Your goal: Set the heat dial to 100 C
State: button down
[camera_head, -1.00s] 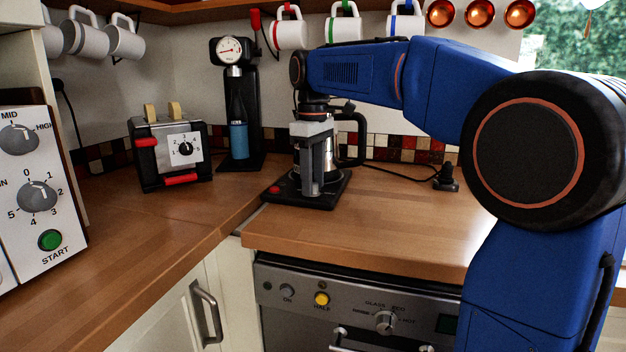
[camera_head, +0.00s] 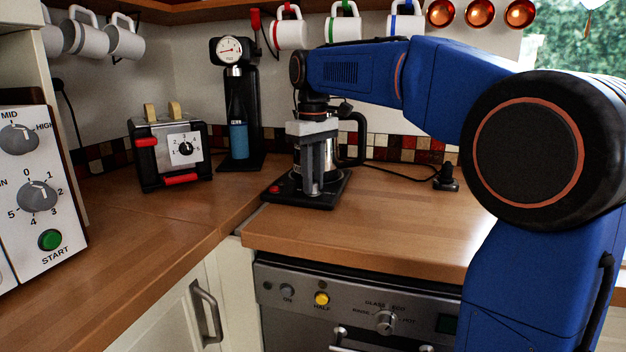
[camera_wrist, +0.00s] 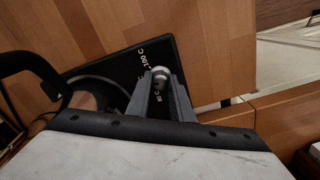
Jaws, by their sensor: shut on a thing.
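The kettle's black base (camera_head: 330,194) stands on the wooden counter, with the kettle (camera_head: 328,165) on it, partly hidden behind my gripper. My gripper (camera_head: 312,188) points down at the base's front. In the wrist view my gripper (camera_wrist: 160,82) is shut on the heat dial (camera_wrist: 161,71), a small knob with a pale top between the two fingers. A white "100 C" mark shows on the black base (camera_wrist: 120,66) up and left of the dial. Another mark, perhaps 80 C, shows between the fingers. The dial's pointer cannot be made out.
A red button (camera_head: 275,189) sits on the base's left corner. A toaster (camera_head: 172,152) and a soda maker (camera_head: 238,110) stand to the left. A black plug (camera_head: 446,178) lies on the right. The counter (camera_head: 350,227) in front is clear.

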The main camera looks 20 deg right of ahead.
jog(key=m, duration=0.4)
jog(key=shift+m, duration=2.5)
jog(key=c, duration=1.6)
grip_release()
jog(key=shift+o, duration=0.2)
jog(key=shift+r, duration=0.15)
notch_tip(320, 180, up, 17)
